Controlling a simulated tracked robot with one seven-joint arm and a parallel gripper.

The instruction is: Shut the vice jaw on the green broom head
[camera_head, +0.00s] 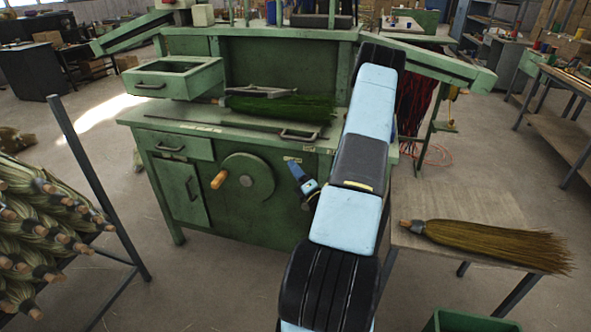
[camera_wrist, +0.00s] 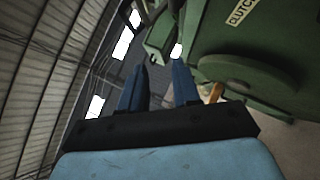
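The green broom head (camera_head: 285,107) lies flat across the bench of the green machine. A grey metal piece with a bar handle (camera_head: 260,91), which looks like the vice jaw, sits above and behind it; whether they touch is unclear. A second grey handle (camera_head: 300,135) is at the bench's front edge. My gripper (camera_head: 292,171) is low in front of the machine, right of the round wheel and well below the broom head. In the wrist view my gripper (camera_wrist: 159,68) has two blue fingers apart with nothing between them. The broom head is not visible there.
The wheel (camera_head: 248,180) has a wooden knob (camera_head: 218,180), also seen in the wrist view (camera_wrist: 216,92). An open drawer (camera_head: 172,79) juts out at upper left. A finished broom (camera_head: 490,243) lies on the right table (camera_head: 425,205). A broom rack (camera_head: 105,200) stands left.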

